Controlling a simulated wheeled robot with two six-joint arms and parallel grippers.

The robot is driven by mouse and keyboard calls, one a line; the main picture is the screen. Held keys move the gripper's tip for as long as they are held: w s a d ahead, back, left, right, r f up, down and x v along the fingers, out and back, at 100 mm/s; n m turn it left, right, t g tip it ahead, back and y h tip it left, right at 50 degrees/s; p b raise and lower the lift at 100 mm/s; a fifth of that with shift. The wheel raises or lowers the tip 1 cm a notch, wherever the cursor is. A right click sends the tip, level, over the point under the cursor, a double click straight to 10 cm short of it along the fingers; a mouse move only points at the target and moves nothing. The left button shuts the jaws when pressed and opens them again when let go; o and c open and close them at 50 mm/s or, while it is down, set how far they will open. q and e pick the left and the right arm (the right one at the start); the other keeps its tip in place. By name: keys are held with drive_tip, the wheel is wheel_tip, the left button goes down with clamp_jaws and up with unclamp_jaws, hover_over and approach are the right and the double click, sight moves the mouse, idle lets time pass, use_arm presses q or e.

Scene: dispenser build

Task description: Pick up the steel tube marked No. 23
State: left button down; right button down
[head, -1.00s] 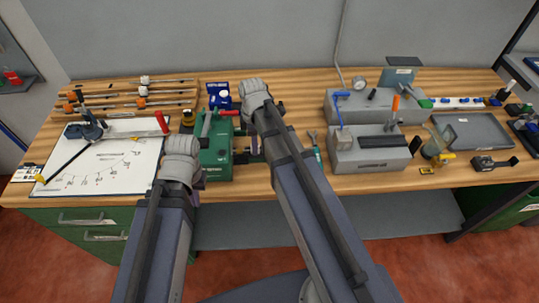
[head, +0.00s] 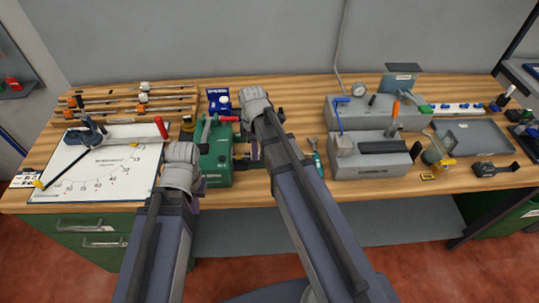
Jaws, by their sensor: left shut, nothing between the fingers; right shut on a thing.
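Long thin tubes with orange and white fittings lie on a wooden rack (head: 185,106) at the back left of the bench. I cannot read a No. 23 on any tube. My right gripper (head: 256,106) is over the bench just right of a green machine (head: 215,160). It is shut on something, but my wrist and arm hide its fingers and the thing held. My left gripper (head: 182,168) is shut and empty between the white chart board and the green machine. Its fingertips are largely hidden by my wrist.
A white chart board (head: 110,165) with a dark pivoting arm lies at the left. A grey fixture (head: 368,160) with levers stands right of centre. A grey tray (head: 470,138) is at the right. A small blue box (head: 218,97) stands behind the green machine.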

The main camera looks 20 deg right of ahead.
drive_tip(key=shift+r, duration=0.1)
drive_tip(key=shift+r+p, duration=3.4)
drive_tip(key=shift+p, duration=0.15)
